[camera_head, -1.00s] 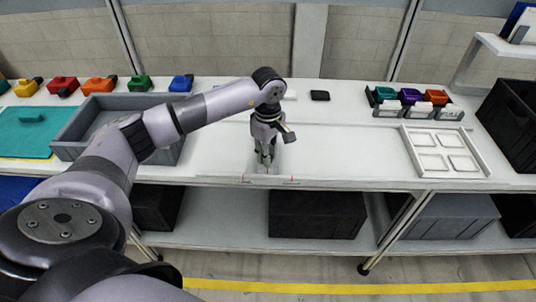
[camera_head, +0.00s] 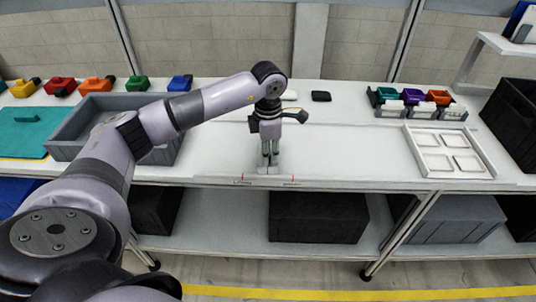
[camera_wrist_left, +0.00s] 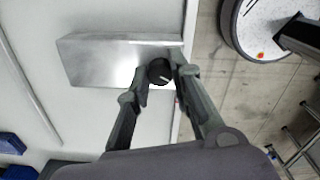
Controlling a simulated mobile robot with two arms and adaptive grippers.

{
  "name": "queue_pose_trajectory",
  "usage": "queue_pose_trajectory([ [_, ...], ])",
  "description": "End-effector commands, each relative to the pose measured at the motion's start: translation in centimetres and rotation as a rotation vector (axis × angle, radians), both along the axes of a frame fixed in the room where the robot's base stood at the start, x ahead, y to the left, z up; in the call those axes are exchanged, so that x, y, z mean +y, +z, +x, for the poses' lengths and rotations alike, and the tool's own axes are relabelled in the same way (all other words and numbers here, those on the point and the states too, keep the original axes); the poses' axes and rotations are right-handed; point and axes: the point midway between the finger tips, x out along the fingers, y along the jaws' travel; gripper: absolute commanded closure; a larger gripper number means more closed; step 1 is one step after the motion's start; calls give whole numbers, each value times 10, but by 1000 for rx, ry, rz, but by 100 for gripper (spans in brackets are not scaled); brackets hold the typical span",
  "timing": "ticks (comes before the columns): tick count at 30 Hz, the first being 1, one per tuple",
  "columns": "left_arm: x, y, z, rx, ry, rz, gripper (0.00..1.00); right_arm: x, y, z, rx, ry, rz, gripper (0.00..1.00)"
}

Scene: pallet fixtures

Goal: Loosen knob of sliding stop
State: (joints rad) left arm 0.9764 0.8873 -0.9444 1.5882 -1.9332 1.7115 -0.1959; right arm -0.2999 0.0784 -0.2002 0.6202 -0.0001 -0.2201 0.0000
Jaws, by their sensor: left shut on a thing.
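The sliding stop is a pale metal block (camera_wrist_left: 105,62) near the table's front edge in the left wrist view. Its dark round knob (camera_wrist_left: 160,71) has a light mark line and sits between my left fingertips. My left gripper (camera_wrist_left: 161,80) is shut on the knob, one finger on each side. In the head view my left gripper (camera_head: 270,165) points down at the front edge, and the block (camera_head: 268,170) is mostly hidden behind the fingers. My right gripper is not in view.
A grey tray (camera_head: 72,150) and a teal mat (camera_head: 20,145) lie on the left. Coloured blocks line the back. A white frame with square pockets (camera_head: 426,143) lies on the right. The table (camera_head: 345,140) right of my gripper is clear.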

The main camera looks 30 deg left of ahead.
Motion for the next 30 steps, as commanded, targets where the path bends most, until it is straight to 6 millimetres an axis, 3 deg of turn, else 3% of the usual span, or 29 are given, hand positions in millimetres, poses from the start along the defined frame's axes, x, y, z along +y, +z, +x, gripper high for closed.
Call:
queue_pose_trajectory([
  [30, 1, 1, 1, -2, 967, 0, 100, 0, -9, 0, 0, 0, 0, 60],
])
